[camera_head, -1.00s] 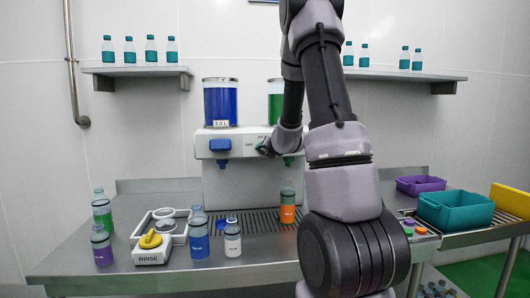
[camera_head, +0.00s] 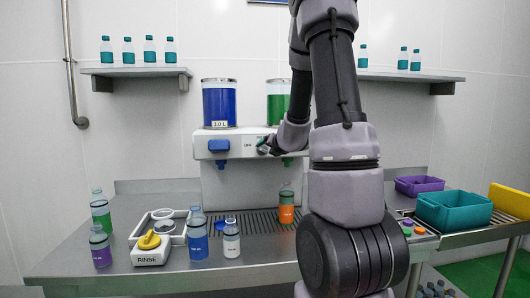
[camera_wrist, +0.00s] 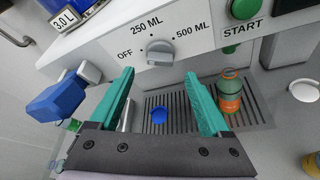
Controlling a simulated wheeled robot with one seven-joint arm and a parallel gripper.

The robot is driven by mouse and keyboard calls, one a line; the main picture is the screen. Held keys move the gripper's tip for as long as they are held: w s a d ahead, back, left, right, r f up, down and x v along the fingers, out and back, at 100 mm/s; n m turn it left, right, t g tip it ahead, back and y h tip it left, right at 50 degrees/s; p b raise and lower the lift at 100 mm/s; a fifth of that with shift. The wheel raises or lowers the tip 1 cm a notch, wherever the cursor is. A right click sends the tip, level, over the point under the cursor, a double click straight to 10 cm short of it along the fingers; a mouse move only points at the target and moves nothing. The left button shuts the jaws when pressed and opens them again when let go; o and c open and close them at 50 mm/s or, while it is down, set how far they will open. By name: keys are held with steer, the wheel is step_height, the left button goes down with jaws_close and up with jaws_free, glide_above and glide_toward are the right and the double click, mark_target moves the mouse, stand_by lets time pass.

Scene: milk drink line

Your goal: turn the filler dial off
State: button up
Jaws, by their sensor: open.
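The filler dial (camera_wrist: 160,50) is a grey knob on the white filler panel (camera_wrist: 105,42), with OFF to its left, 250 ML above and 500 ML to its right. Its exact setting is too small to tell. My gripper (camera_wrist: 159,74) is open, its two teal fingers spread on either side below the dial in the wrist view, with nothing between the tips. In the head view my gripper (camera_head: 265,146) is at the panel front beside the OFF label and hides the dial.
A green START button (camera_wrist: 232,50) is right of the dial. A blue dispenser lever (camera_wrist: 58,101) is at left. An orange-filled bottle (camera_head: 286,208) stands on the drip grate under the right nozzle. Several bottles and a RINSE station (camera_head: 151,257) stand at front left.

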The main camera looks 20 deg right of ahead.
steer(key=v, duration=0.5)
steer(key=shift+s+r, duration=0.1)
stand_by(0.3)
steer(key=s+a+r+n+g+y, duration=0.1)
steer(key=s+a+r+n+y, duration=0.25)
steer(key=a+n, duration=0.35)
steer(key=s+a+r+n+g+y, duration=0.2)
steer(key=s+a+r+n+y, duration=0.15)
steer(key=a+n, duration=0.35)
steer(key=s+a+r+n+g+y, duration=0.1)
steer(key=s+a+r+n+y, duration=0.1)
steer(key=s+a+n, duration=0.4)
steer(key=s+d+n+g+h, duration=0.1)
steer(key=s+n+h, duration=0.1)
steer(key=s+n, duration=0.5)
steer(key=s+d+f+n+g+h, duration=0.1)
steer(key=s+n, duration=0.5)
steer(key=n, duration=0.6)
steer(key=shift+s+d+f+g+h, duration=0.35)
steer(key=shift+g+h, duration=0.25)
steer(key=shift+h, duration=0.7)
steer(key=shift+a, duration=0.1)
